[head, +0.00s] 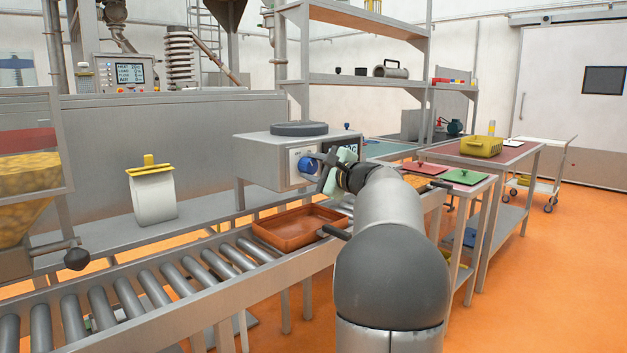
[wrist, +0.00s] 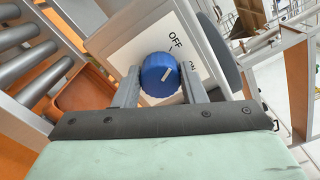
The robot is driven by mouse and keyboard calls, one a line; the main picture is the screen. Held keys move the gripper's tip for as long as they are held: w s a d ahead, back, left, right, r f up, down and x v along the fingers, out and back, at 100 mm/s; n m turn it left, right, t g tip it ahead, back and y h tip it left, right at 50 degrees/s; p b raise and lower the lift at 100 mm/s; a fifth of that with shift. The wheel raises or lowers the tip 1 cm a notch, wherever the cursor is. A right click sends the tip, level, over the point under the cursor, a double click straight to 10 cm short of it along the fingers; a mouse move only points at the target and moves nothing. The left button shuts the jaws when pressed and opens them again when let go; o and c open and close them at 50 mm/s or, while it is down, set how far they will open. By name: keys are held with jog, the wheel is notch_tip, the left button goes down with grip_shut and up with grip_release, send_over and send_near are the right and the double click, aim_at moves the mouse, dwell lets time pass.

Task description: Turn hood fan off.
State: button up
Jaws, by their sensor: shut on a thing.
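A blue round knob (head: 305,164) sits on the white front panel of a grey box (head: 262,153) above the conveyor. My gripper (head: 313,168) is at the knob. In the wrist view the knob (wrist: 157,86) is between my two grey fingers (wrist: 160,74), which are shut on it. A second label (wrist: 190,66) is partly hidden by the right finger.
An orange-brown tray (head: 262,238) lies on the roller conveyor (head: 150,289) below the box. A white bag with a yellow clip (head: 153,195) stands at left. A shelf rack (head: 360,78) stands behind. Worktables with a yellow bin (head: 482,146) are at right.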

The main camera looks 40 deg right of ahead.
jog(key=shift+n+b, duration=0.3)
jog(key=shift+n, duration=0.1)
jog(key=o, duration=1)
jog(key=shift+s, duration=0.1)
jog(key=s, duration=0.5)
jog(key=s+d, duration=0.1)
jog(key=s, duration=1.1)
jog(key=shift+s+d, duration=0.1)
jog(key=shift+d, duration=0.2)
